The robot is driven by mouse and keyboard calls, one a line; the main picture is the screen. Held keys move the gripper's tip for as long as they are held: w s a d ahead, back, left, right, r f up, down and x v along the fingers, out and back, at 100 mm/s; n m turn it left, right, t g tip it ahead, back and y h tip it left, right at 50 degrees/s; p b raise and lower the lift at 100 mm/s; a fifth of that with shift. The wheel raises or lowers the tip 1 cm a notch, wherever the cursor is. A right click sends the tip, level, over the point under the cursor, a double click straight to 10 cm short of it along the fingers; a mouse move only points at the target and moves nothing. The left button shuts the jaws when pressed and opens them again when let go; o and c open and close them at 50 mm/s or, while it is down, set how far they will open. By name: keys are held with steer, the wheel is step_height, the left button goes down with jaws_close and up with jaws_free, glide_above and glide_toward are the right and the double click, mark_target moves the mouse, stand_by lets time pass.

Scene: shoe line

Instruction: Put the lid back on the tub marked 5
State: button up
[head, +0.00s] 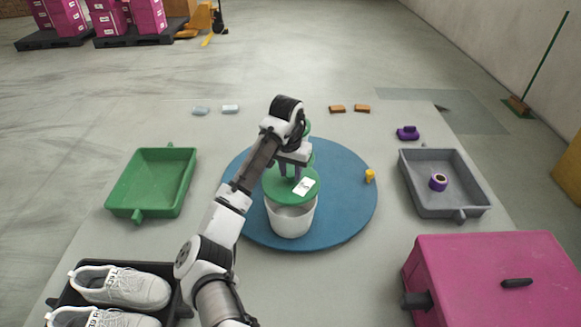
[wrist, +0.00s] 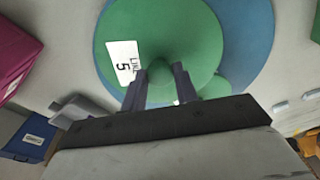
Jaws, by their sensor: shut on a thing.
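My gripper (head: 290,172) is shut on the knob of a round green lid (head: 276,190) with a white label. In the wrist view the fingers (wrist: 160,74) stand on either side of the knob, and the lid's label (wrist: 123,62) shows a 5. A white tub (head: 291,222) stands on the blue round mat (head: 345,215). The lid is over the tub, and part of the tub's open inside shows below the lid's front edge. I cannot tell whether the lid touches the rim. No number shows on the tub's visible side.
Something green (head: 307,128) is partly hidden behind my gripper. A yellow piece (head: 370,176) is on the mat's right. A green tray (head: 152,182) lies left, a grey tray (head: 445,180) with a purple roll right. A magenta box (head: 495,275) and shoes (head: 120,287) are in front.

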mark_target(290, 182)
step_height(290, 182, down, 4)
steer(key=b, duration=0.3)
steer(key=shift+f+b, duration=0.1)
steer(key=shift+b, duration=0.3)
steer(key=shift+f, duration=0.9)
steer(key=shift+r+p, duration=0.1)
steer(key=shift+p, duration=0.5)
steer(key=shift+f+p, duration=0.25)
steer(key=shift+p, duration=0.45)
stand_by(1.5)
steer(key=o, duration=1.6)
steer(key=shift+s, duration=0.1)
steer(key=shift+c, duration=0.2)
